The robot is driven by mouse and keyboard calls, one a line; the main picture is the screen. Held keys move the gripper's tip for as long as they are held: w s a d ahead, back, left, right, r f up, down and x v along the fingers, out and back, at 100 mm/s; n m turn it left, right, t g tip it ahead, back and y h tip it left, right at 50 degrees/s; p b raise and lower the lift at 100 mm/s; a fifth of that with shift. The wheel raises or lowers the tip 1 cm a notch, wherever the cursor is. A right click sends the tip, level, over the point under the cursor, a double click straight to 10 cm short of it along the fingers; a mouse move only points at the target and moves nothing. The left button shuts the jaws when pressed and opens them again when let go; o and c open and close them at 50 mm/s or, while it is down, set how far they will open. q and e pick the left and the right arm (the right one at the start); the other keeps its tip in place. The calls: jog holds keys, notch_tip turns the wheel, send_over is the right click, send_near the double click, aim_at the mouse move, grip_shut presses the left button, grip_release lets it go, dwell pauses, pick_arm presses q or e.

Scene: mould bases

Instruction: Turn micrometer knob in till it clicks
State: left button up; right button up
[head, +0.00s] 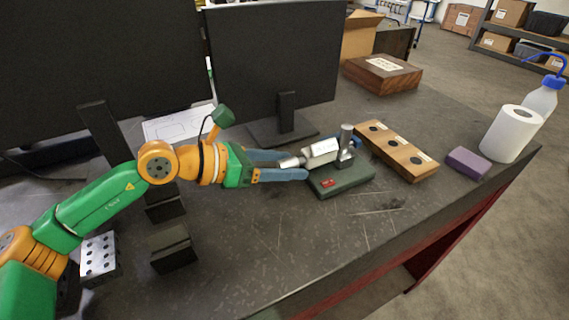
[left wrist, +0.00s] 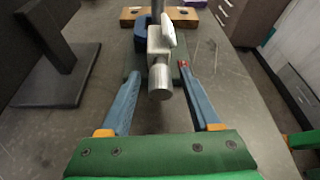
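The micrometer (head: 320,151) lies nearly level on a dark green stand (head: 345,182) with a small red label and an upright metal post. Its silver knob (head: 290,162) points toward my left gripper (head: 298,165). In the left wrist view, the round knob (left wrist: 161,84) faces the camera. The blue fingers of my left gripper (left wrist: 161,72) are open, one on each side of the knob, with a visible gap on both sides. The blue micrometer frame (left wrist: 140,32) is partly hidden behind the barrel. My right gripper is in neither view.
A wooden block with round holes (head: 397,150) stands right of the stand, with a purple block (head: 468,162) and paper roll (head: 511,134) beyond. Monitors (head: 275,60) stand behind. Dark blocks (head: 173,247) and a perforated metal block (head: 99,258) lie near my left arm. The front tabletop is clear.

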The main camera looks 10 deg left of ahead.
aim_at(278, 165)
pick_arm(q)
jog(key=b+v, duration=0.2)
jog(key=v, duration=0.5)
jog(key=shift+f+b, duration=0.2)
jog(key=shift+b, duration=0.1)
jog(key=shift+s+a+r, duration=0.15)
